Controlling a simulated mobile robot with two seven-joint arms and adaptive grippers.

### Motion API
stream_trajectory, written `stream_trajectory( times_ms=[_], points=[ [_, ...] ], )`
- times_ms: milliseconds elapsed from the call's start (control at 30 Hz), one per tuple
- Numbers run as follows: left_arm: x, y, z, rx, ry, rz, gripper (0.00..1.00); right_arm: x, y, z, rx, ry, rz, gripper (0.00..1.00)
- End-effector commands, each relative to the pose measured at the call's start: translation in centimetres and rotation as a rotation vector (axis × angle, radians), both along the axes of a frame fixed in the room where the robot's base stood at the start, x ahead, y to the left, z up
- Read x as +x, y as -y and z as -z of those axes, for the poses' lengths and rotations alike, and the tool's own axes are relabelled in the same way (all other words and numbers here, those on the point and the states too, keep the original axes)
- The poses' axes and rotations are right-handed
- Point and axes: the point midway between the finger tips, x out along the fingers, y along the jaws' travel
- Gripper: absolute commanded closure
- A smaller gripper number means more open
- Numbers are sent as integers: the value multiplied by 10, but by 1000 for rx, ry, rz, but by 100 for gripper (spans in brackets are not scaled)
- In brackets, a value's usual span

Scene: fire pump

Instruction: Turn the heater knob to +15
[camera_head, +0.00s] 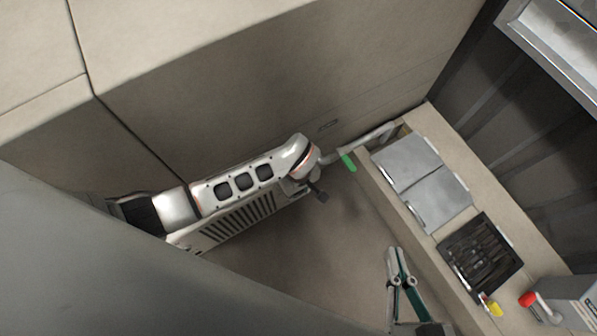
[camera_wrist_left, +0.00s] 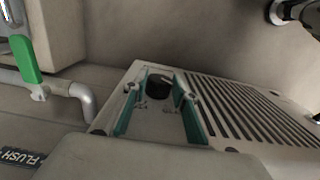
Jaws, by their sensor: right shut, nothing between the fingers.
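The heater (camera_head: 240,222) is a pale box with a slotted grille, below my left arm in the head view. The left wrist view shows its top panel with a round black knob (camera_wrist_left: 158,87) beside the grille. A light pointer mark shows on the knob; the scale marks near it are too small to read. My left gripper (camera_head: 313,190) is at the heater's right end. In the left wrist view, its teal fingers (camera_wrist_left: 155,97) are apart, one on each side of the knob; contact cannot be told. My right gripper (camera_head: 398,262) is shut and empty, to the lower right.
A green valve handle (camera_head: 348,162) on a pipe is close to the heater's right end. A counter at right holds grey lids (camera_head: 408,160), a black tray (camera_head: 482,254) and a red-knobbed lever (camera_head: 527,299). A beige wall is behind the heater.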

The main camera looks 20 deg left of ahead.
Motion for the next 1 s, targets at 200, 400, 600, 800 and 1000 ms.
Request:
stream_trajectory(
  times_ms=[200,400,600,800,1000],
  points=[
    [0,0,0,1,-2,1,94,0,0,0,0,1,0,100],
    [4,2,-1,49,-59,0,94,2,1,-4,-12,9,-2,100],
    [6,3,1,124,-156,-4,94,3,5,-3,-33,13,-7,100],
    [13,1,0,184,-218,-13,94,3,7,-3,-50,15,-15,100],
    [13,2,2,232,-285,-8,94,2,10,1,-60,9,-16,100]
  ],
)
